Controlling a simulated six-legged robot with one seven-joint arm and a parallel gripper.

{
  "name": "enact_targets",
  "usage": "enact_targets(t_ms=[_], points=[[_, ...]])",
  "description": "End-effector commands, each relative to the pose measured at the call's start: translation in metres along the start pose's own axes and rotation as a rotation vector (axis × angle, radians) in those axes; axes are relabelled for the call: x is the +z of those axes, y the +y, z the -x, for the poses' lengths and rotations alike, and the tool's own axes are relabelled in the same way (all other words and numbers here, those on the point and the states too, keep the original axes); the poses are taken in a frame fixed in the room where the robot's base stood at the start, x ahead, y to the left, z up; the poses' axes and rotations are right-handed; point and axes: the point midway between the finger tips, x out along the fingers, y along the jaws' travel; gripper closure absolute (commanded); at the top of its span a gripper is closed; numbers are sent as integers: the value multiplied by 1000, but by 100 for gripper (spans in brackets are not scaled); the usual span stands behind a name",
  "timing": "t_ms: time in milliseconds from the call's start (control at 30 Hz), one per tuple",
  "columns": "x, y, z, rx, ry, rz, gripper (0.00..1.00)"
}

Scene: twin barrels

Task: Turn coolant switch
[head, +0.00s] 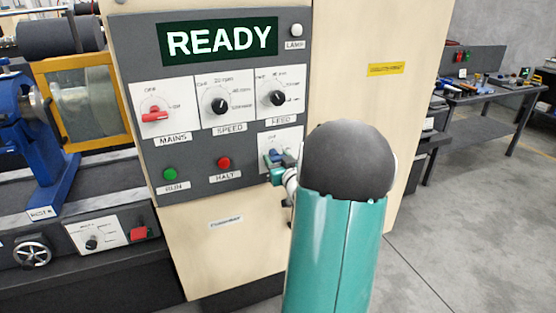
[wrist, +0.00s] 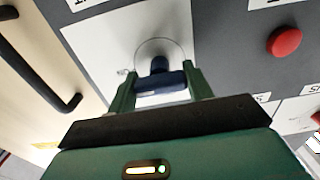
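The coolant switch (wrist: 160,76) is a dark blue knob with a bar handle on a white plate. In the head view the blue knob (head: 273,155) shows only in part, at the lower right of the panel, behind my gripper. My gripper (wrist: 161,88) has its two green fingers apart, one on each side of the handle. The handle's ends lie close to the fingers; I cannot tell whether they touch. In the head view my gripper (head: 280,168) is small and partly hidden by my arm. The label under the switch is hidden.
The panel display (head: 219,41) reads READY. Nearby are the red mains switch (head: 153,114), black speed knob (head: 219,106), black feed knob (head: 277,98), green run button (head: 170,174) and red halt button (head: 224,162). A black handle (wrist: 38,62) is at left in the wrist view.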

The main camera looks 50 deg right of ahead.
Motion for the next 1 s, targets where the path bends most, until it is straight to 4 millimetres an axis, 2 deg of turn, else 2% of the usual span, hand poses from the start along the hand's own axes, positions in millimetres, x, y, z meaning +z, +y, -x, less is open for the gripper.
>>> enact_targets(t_ms=[267,467,1000], points=[[0,0,0,1,-1,28,72],[1,0,0,0,-1,115,72],[1,0,1,-1,-3,584,72]])
